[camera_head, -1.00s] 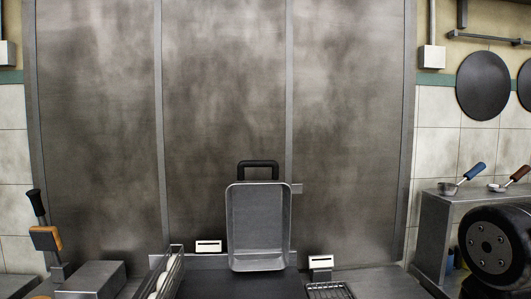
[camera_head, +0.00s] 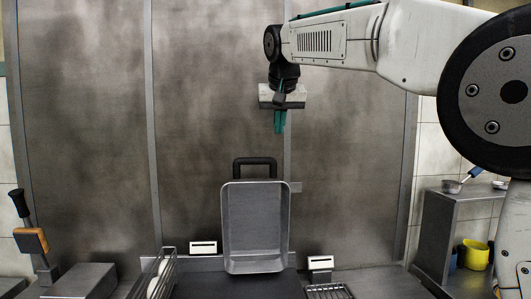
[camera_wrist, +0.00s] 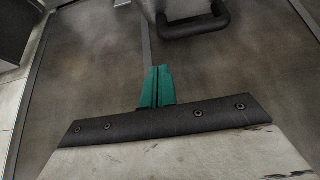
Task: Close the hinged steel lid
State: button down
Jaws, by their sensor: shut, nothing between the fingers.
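The hinged steel lid (camera_head: 256,222) stands upright and open, with its hollow inner side facing me in the head view. Its black handle (camera_head: 255,162) is at the top edge, and the handle also shows at the top of the wrist view (camera_wrist: 194,27). My gripper (camera_head: 280,130) hangs pointing down above and slightly right of the handle, clear of it. Its teal fingers (camera_wrist: 157,88) are together in the wrist view with nothing between them.
A wire basket (camera_head: 158,277) with pale items stands left of the lid, and a small grate (camera_head: 328,291) lies to its right. White label holders (camera_head: 203,247) flank the lid. A side shelf (camera_head: 452,190) holds small ladles. A steel wall panel (camera_head: 215,100) stands behind.

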jog(key=shift+t, duration=0.3)
jog(key=w+a+f, duration=0.1)
jog(key=w+f, duration=0.1)
jog(key=w+a+f, duration=0.1)
jog(key=w+f, duration=0.1)
jog(key=f, duration=0.1)
jog(key=w+a+f, duration=0.1)
jog(key=w+f, duration=0.1)
jog(key=shift+w+f, duration=0.15)
jog(key=shift+f, duration=0.15)
jog(key=shift+s+f, duration=0.25)
jog(key=shift+s, duration=0.2)
